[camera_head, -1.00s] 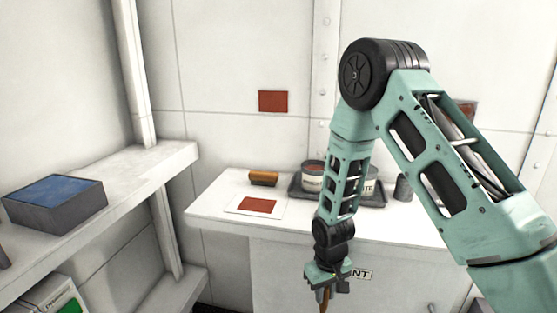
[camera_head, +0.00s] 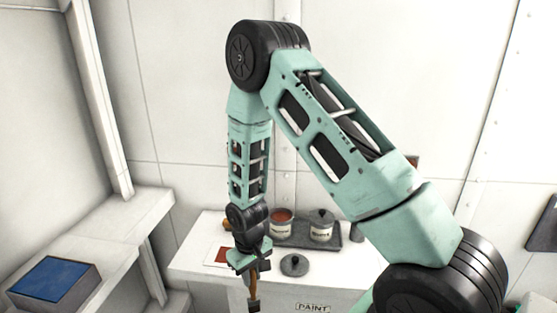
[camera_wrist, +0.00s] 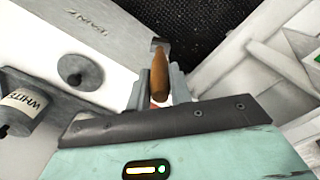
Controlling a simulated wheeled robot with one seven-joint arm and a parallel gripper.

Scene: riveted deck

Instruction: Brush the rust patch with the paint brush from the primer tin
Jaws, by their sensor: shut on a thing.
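My gripper (camera_head: 252,262) is shut on the paint brush (camera_head: 254,284), which hangs head down in front of the counter. In the wrist view its brown handle (camera_wrist: 157,75) lies between the fingers (camera_wrist: 153,92), with a grey end beyond. The open primer tin (camera_head: 281,218), reddish inside, stands in a dark tray behind and right of my gripper. A rust-brown patch (camera_head: 412,162) on the wall peeks out beside my arm, mostly hidden. Whether the bristles carry paint cannot be told.
A lidded white tin (camera_head: 321,226) shares the dark tray (camera_head: 341,240). A loose lid (camera_head: 294,265) lies on the white counter (camera_head: 349,270). A red-marked sheet (camera_head: 216,255) is partly behind my gripper. A blue-topped box (camera_head: 50,281) sits on the left shelf.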

